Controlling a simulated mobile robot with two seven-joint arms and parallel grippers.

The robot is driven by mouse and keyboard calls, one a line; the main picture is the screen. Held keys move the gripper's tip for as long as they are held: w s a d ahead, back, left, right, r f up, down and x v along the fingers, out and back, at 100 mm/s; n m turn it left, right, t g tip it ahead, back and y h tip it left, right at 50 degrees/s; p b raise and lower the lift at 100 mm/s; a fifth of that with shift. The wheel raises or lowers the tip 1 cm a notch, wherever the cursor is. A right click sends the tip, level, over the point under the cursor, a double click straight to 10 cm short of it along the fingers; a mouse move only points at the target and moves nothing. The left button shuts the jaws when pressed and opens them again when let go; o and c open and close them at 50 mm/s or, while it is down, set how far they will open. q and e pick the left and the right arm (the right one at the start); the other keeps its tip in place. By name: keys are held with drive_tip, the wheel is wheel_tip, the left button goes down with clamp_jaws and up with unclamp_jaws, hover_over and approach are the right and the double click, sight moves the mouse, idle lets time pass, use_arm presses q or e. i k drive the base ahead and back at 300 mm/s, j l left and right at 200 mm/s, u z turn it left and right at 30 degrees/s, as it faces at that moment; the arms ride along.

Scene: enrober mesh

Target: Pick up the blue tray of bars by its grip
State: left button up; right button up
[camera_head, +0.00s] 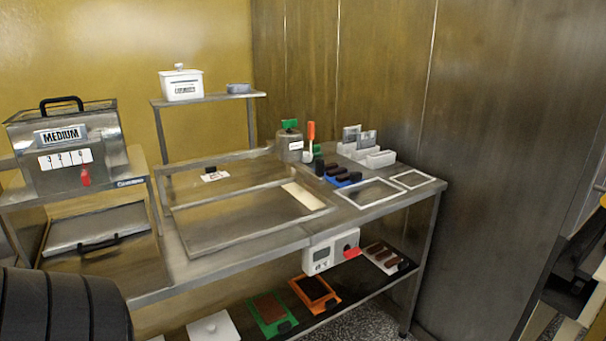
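The blue tray (329,180) sits on the right part of the steel table. Several dark brown bars (343,170) lie in a row on it. Small dark blocks show at its ends, and I cannot tell which part is its grip.
A pot with a green tag (289,144), an orange-handled tool (311,138) and white holders (366,150) stand behind the tray. Two pale frames lie in front and right of it (369,193) (412,180). Orange (333,304) and green (265,325) trays lie on the lower shelf.

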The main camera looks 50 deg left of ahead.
sight(339, 170)
drive_tip(key=u, duration=1.3)
drive_tip(key=i+z, duration=0.1)
